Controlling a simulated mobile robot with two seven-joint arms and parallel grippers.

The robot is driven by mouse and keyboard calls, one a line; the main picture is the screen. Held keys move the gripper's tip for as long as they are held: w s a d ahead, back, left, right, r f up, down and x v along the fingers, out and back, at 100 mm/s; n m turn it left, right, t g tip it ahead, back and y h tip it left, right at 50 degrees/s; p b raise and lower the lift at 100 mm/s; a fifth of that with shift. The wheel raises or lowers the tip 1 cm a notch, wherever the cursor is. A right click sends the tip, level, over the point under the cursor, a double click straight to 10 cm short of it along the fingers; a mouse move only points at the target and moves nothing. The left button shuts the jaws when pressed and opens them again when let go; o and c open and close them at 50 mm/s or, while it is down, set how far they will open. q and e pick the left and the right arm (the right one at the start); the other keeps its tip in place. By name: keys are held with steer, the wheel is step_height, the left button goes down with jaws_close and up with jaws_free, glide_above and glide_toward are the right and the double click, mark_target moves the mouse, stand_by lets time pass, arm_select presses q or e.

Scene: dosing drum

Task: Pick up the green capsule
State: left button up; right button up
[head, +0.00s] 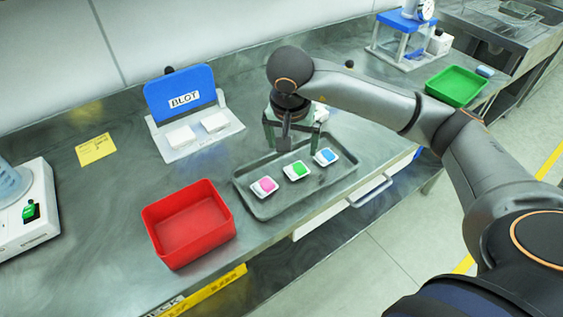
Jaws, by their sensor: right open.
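The green capsule (297,169) sits in a small white dish in the middle of a grey tray (334,180). A pink capsule (265,185) is in a white dish to its left, and a blue capsule (327,155) is in one to its right. My right gripper (292,149) is open and empty, pointing down over the back part of the tray, just behind the green capsule. Its height above the tray is hard to tell. My left gripper is not in view.
A red bin (190,215) stands left of the tray, and a green bin (456,86) at the far right. A blue stand marked BLOT (181,92) with white pads is behind. A yellow note (95,149) lies on the metal bench. A white machine (30,225) stands at the left edge.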

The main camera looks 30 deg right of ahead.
glide_above(297, 170)
steer(key=s+a, duration=0.1)
step_height(297, 170, down, 6)
steer(key=shift+a+p, duration=0.15)
steer(key=shift+p, duration=0.2)
steer(key=x, duration=0.3)
steer(key=p+x, duration=0.1)
steer(key=shift+s+f, duration=0.15)
steer(key=shift+f, duration=0.65)
steer(key=c, duration=1.4)
